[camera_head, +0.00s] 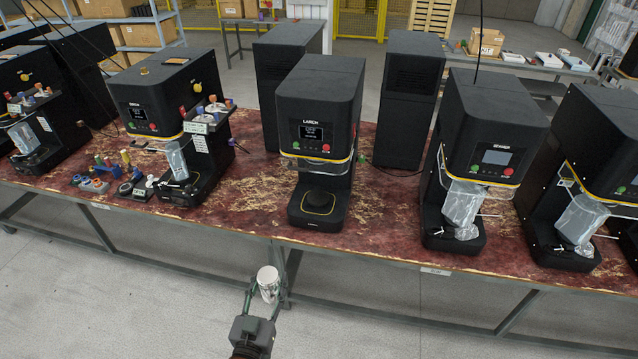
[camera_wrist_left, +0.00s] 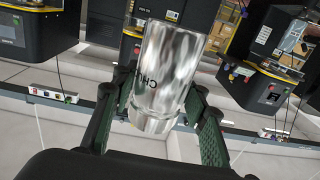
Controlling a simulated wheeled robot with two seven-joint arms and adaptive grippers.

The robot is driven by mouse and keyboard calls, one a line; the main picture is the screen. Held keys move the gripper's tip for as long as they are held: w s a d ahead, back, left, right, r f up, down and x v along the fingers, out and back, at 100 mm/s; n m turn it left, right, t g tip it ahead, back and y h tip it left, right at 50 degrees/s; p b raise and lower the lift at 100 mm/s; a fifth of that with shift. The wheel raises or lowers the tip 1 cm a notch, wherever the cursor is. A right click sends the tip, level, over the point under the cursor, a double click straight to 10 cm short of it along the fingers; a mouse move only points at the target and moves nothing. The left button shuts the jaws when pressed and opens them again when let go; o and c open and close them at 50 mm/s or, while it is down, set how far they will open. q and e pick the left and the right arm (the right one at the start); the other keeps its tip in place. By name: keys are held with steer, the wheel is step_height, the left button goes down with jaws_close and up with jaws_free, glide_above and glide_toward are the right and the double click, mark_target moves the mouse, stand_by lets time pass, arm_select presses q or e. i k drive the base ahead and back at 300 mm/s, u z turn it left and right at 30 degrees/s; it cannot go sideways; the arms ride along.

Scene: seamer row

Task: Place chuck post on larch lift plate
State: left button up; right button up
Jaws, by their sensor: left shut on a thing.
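The chuck post is a shiny metal cylinder (camera_wrist_left: 166,72) with dark lettering beginning "CH" on its side. My left gripper (camera_head: 263,292) is shut on the chuck post (camera_head: 268,280), which sticks up from the fingers in front of the bench's front edge. In the left wrist view the green-padded fingers stand on either side of its lower part. The machine labelled LARCH (camera_head: 318,125) stands mid-bench. My right gripper is not in view.
Similar seamer machines stand on both sides, including BIRCH (camera_head: 158,97) and another (camera_head: 485,130) with a silvery cylinder. Small coloured parts (camera_head: 110,177) lie on the left of the red-brown bench (camera_head: 385,215). The bench around the LARCH base is clear.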

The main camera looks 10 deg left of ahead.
mark_target(318, 197)
steer(key=i, duration=1.25)
steer(key=z, duration=0.05)
